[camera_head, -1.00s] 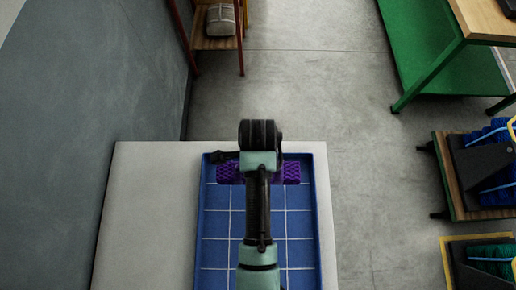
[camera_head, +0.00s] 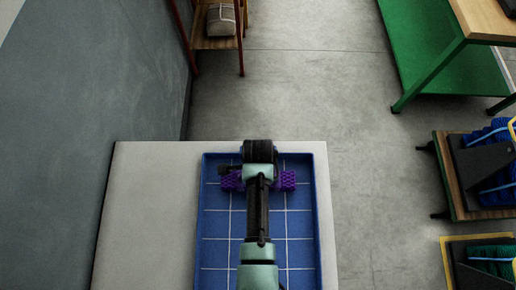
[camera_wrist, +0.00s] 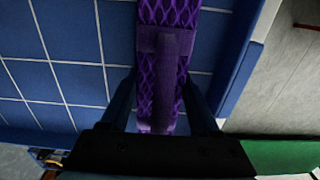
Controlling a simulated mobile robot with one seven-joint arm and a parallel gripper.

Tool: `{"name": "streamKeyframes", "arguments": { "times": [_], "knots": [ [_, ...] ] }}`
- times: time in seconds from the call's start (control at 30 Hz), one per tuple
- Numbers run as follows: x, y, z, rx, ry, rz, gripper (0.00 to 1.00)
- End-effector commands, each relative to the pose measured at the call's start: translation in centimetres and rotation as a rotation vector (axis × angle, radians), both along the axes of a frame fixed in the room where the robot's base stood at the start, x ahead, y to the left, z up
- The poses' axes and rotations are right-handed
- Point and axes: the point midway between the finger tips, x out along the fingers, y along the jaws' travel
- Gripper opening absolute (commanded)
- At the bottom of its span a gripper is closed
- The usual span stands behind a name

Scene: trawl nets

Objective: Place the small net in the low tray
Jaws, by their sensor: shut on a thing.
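The small purple net (camera_head: 287,180) is a diamond-mesh roll lying crosswise over the far part of the low blue tray (camera_head: 219,222). Its two ends show on either side of my arm, and its middle is hidden in the head view. In the wrist view, my gripper (camera_wrist: 160,85) is shut on the net (camera_wrist: 165,15), with one dark finger on each side of it. The gridded tray floor (camera_wrist: 60,60) lies beneath. I cannot tell whether the net touches the floor.
The tray stands on a pale table (camera_head: 150,215), with bare tabletop to its left. A grey wall (camera_head: 95,110) is at left. A green bench (camera_head: 440,60) and crates with blue net (camera_head: 490,150) and green net (camera_head: 490,258) stand at right.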

Motion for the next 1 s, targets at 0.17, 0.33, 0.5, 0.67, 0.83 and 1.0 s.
{"name": "streamKeyframes", "arguments": {
  "times": [0.17, 0.33, 0.5, 0.67, 0.83, 1.0],
  "knots": [
    [0.0, 0.0, -0.2, 0.0, 0.0, 0.0, 0.82],
    [0.0, 0.0, -0.2, 0.0, 0.0, 0.0, 0.92],
    [0.0, 0.0, -0.1, 0.0, 0.0, 0.0, 0.92],
    [0.1, 0.0, 1.0, 0.0, -0.003, 0.0, 0.92],
    [0.1, 0.0, 4.0, 0.0, -0.004, -0.001, 0.92],
    [0.1, 0.0, 7.7, 0.0, -0.004, -0.001, 0.92]
  ]
}}
